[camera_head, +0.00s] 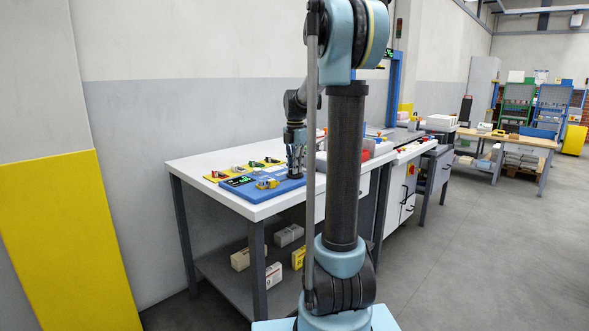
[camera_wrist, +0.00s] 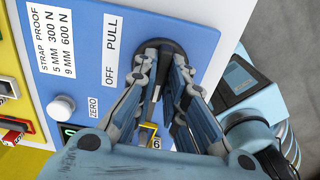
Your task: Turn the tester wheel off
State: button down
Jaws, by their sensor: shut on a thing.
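The blue tester (camera_head: 283,188) lies on the white bench top, with a dark green-lit display (camera_head: 239,181) at its left end. In the wrist view its blue panel (camera_wrist: 85,85) carries OFF, PULL and ZERO labels and a strap-proof label. The black tester wheel (camera_wrist: 170,43) is at the panel's far end, beside the OFF and PULL labels. My gripper (camera_wrist: 167,62) is shut on the wheel, one finger on each side; the fingers hide part of it. In the head view my gripper (camera_head: 296,172) points down at the tester's right part.
A white round knob (camera_wrist: 61,107) sits beside ZERO. A yellow piece (camera_head: 267,183) is on the tester near the front. A yellow board (camera_head: 246,169) with several coloured clips lies behind. Boxes (camera_head: 289,235) stand on the lower shelf. The floor at right is clear.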

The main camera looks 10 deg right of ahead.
jog(key=shift+w, duration=0.15)
dwell(0.3)
jog(key=c, duration=1.6)
grip_release()
jog(key=shift+c, duration=0.2)
jog(key=shift+r, duration=0.1)
notch_tip(320, 180, up, 12)
